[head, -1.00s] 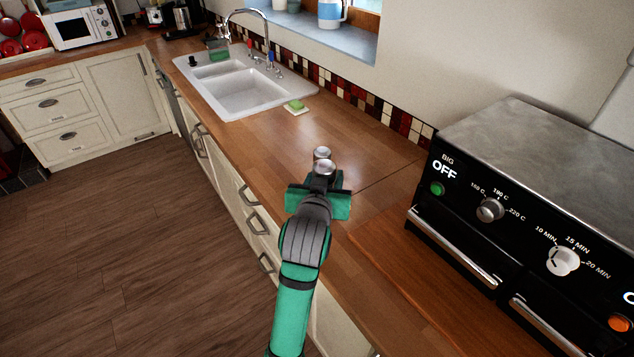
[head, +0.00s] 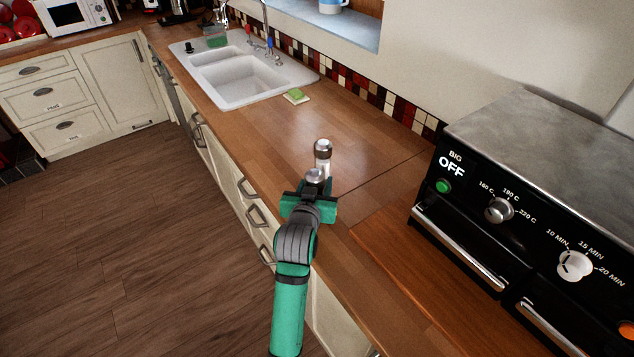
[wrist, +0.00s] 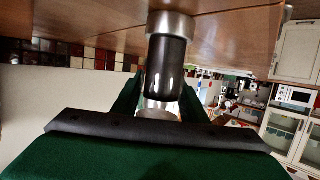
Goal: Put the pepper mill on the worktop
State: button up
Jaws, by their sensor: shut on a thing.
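The wrist view is upside down and shows the mill's dark body (wrist: 166,68) between the green fingers, with a broad silver end towards the wood. The mill is roughly upright over the front part of the wooden worktop (head: 275,140). My gripper hides its lower part in the head view. I cannot tell whether its base touches the wood.
A black oven (head: 480,220) stands at the right. A white sink (head: 235,80) and a green sponge (head: 296,95) lie beyond. The worktop between sponge and mills is clear. The tiled wall bounds the back; the front edge drops to cabinets.

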jog(key=o, duration=1.2)
jog(key=shift+f, duration=0.1)
jog(key=shift+o, duration=0.2)
jog(key=shift+r, duration=0.2)
jog(key=v, duration=1.2)
